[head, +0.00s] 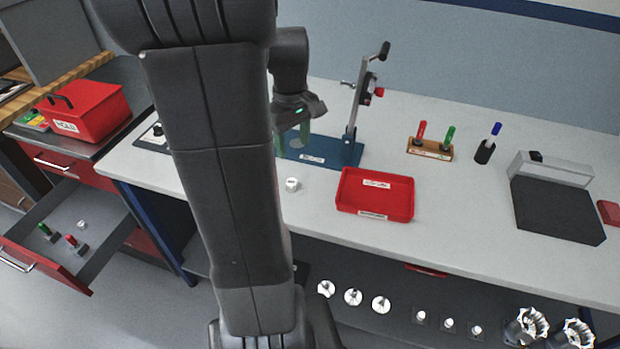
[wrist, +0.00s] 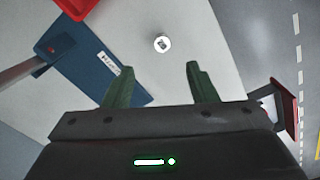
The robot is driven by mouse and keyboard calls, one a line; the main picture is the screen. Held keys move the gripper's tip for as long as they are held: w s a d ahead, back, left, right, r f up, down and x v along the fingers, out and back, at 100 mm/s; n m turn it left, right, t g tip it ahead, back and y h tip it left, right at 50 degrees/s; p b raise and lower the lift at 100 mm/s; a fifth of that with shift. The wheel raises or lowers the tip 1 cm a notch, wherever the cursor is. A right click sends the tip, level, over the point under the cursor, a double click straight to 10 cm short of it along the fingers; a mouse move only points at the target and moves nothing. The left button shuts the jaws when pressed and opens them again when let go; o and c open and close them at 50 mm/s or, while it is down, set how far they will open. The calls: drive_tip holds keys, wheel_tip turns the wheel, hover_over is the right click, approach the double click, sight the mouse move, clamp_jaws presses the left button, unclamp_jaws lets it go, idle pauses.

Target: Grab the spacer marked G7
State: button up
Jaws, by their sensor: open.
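A small white round spacer (head: 292,184) stands on the grey bench, left of the red tray. It also shows in the wrist view (wrist: 161,44), with a dark mark on its top that I cannot read. A second small white piece (head: 82,224) lies in the open drawer at the left; its marking is too small to read. My gripper (head: 292,143) is above the bench near the blue plate, partly behind my arm. In the wrist view its green fingers (wrist: 160,68) are apart and empty, with the spacer beyond the fingertips.
A blue plate (head: 325,150) with a lever press stands behind the spacer. A red tray (head: 375,195) is to its right. Further right are a wooden pen holder (head: 430,149), a black cup (head: 485,153) and a dark flat device (head: 557,210). A red lidded box (head: 88,110) stands at left.

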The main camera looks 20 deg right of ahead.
hover_over(291, 182)
drive_tip(key=f, duration=0.8)
drive_tip(key=shift+s+d+f, duration=0.15)
drive_tip(key=shift+s+d, duration=0.1)
drive_tip(key=shift+s, duration=0.15)
drive_tip(key=shift+w+a+f, duration=0.1)
drive_tip(key=shift+w+f, duration=0.1)
drive_tip(key=shift+f, duration=1.05)
drive_tip(key=shift+w+a+f, duration=0.1)
drive_tip(key=shift+w+f, duration=0.1)
drive_tip(key=shift+f, duration=1.05)
